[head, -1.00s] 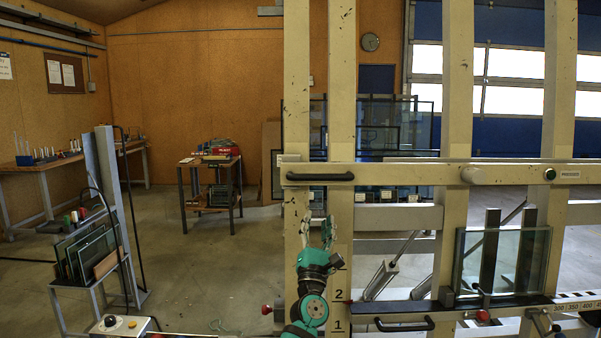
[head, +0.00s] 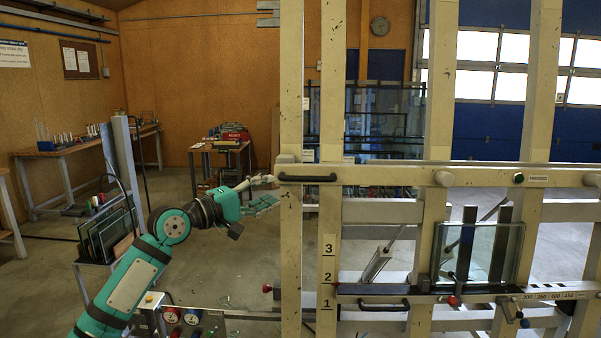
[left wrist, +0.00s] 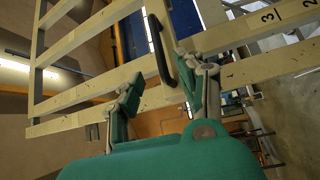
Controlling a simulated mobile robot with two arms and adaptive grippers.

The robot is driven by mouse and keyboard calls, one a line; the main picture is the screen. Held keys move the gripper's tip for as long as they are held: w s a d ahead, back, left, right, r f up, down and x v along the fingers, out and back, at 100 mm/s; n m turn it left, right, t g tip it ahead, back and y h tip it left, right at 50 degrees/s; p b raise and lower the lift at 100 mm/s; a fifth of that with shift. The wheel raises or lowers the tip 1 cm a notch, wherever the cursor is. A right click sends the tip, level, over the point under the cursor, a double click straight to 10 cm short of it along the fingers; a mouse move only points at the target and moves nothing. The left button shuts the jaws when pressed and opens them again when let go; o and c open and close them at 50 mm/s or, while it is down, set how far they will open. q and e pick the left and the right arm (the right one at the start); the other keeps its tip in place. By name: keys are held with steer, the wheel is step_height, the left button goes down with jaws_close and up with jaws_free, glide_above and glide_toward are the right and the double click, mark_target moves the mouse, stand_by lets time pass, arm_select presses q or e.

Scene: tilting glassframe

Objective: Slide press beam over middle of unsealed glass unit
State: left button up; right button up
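The press beam (head: 390,176) is a long cream horizontal bar across the upright posts. A black bar handle (head: 307,178) is on its left end, and the handle also shows in the left wrist view (left wrist: 159,45). The unsealed glass unit (head: 478,256) stands upright on the lower ledge at right, below the beam. My left gripper (head: 268,190) is open and empty, just left of the beam's left end at about handle height. In the left wrist view the handle appears beyond and between the open fingers (left wrist: 158,72). My right gripper is not in view.
Upright cream posts (head: 333,120) stand around the beam. A lower dark ledge (head: 420,290) with a black handle (head: 384,307) carries the glass. A glass rack (head: 108,228) stands at left, and a small table (head: 220,150) behind. Floor between them is open.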

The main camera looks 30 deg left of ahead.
mark_target(298, 179)
arm_select(q)
steer(key=p+x, duration=0.3)
steer(key=x, duration=0.7)
steer(key=shift+r, duration=0.15)
steer(key=shift+w+d, duration=0.2)
steer(key=shift+w, duration=0.3)
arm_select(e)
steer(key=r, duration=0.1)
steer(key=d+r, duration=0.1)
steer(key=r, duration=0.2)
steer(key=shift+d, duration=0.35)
arm_select(q)
jaws_close()
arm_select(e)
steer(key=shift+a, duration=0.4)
